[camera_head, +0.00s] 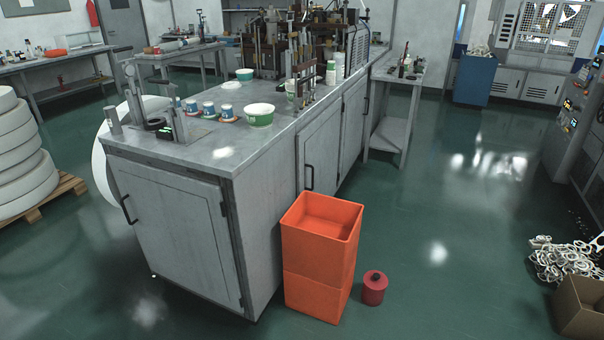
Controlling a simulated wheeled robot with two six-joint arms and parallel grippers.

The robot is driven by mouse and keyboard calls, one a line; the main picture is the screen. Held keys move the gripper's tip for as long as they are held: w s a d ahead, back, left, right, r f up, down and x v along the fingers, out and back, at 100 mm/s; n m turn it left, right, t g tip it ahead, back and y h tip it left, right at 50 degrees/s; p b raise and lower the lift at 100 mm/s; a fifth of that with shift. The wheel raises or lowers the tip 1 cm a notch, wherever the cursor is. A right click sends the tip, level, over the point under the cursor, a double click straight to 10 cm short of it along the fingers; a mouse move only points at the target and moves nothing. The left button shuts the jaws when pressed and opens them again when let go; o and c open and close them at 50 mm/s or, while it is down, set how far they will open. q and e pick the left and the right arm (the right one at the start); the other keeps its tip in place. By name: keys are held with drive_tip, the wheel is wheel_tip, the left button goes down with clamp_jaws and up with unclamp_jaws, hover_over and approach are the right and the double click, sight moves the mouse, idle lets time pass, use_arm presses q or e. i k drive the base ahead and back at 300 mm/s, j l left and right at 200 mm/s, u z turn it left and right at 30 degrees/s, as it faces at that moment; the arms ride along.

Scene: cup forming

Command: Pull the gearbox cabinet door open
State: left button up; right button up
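A grey metal cabinet (262,190) with a worktop stands in the middle of the view. Its front door (185,240) is shut, with a black bar handle (128,210) on the left and hinges on the right. On its right side, a nearer door (320,150) with a black handle (309,177) and a farther door (354,118) with a handle (367,105) also look shut. I cannot tell which door is the gearbox one; no label is readable. Neither of my grippers is in view.
Orange stacked bins (320,260) stand against the cabinet's right side, partly in front of the nearer side door. A red can (374,288) stands beside them. White rolls on a pallet (68,188) are at left.

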sight(318, 142)
drive_tip(key=i+j+z, duration=0.15)
drive_tip(key=i+j, duration=0.15)
drive_tip(key=i, duration=0.25)
drive_tip(key=i+j+z, duration=0.1)
drive_tip(key=i+j, duration=0.25)
drive_tip(key=i, duration=0.2)
drive_tip(key=i+l, duration=0.15)
drive_tip(key=l, duration=0.2)
drive_tip(key=i+l, duration=0.2)
drive_tip(key=l, duration=0.2)
drive_tip(key=i+l+u, duration=0.1)
drive_tip(key=l, duration=0.25)
drive_tip(key=i+l, duration=0.2)
drive_tip(key=l, duration=0.15)
drive_tip(key=i+l, duration=0.2)
drive_tip(key=l, duration=0.2)
